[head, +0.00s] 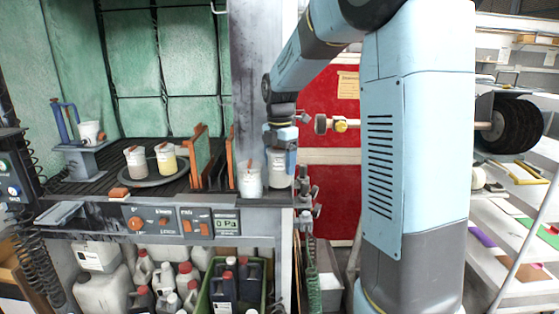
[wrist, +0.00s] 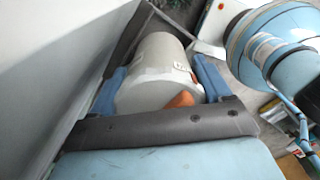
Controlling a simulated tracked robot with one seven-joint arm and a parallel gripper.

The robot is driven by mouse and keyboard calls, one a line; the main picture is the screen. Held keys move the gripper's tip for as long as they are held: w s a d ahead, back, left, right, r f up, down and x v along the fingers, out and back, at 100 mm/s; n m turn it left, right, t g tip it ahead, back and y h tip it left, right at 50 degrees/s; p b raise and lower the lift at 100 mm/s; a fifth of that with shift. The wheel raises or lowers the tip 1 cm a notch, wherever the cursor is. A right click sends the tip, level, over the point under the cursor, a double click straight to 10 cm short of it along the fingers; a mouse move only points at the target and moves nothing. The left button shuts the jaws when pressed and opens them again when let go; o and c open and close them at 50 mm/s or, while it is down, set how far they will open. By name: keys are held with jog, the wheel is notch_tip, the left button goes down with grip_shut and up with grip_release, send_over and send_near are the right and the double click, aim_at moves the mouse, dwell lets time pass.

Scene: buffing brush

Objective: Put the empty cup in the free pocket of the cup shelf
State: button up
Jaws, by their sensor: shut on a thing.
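My gripper (head: 279,150) is shut on a pale cup (head: 278,170) at the front right corner of the bench, beside the grey post. In the wrist view the same cup (wrist: 155,75) lies between two blue fingers, with an orange part near its lower edge. Its inside is hidden. A white cup (head: 249,183) stands just left of it, close to the bench front. A dark round tray (head: 152,181) holds a whitish cup (head: 136,161) and a yellowish cup (head: 167,159). I cannot tell for certain which part is the cup shelf or its free pocket.
Another white cup (head: 90,133) stands on a grey stand (head: 82,155) at the left. Upright orange-edged panels (head: 200,158) stand between the tray and the held cup. A grey post (head: 257,85) rises behind the gripper. Several bottles and canisters (head: 100,290) fill the space below.

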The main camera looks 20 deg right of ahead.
aim_at(280, 175)
jog(key=shift+f, duration=1.9)
jog(key=shift+f, duration=0.3)
jog(key=shift+d, duration=0.1)
jog(key=o, duration=1.1)
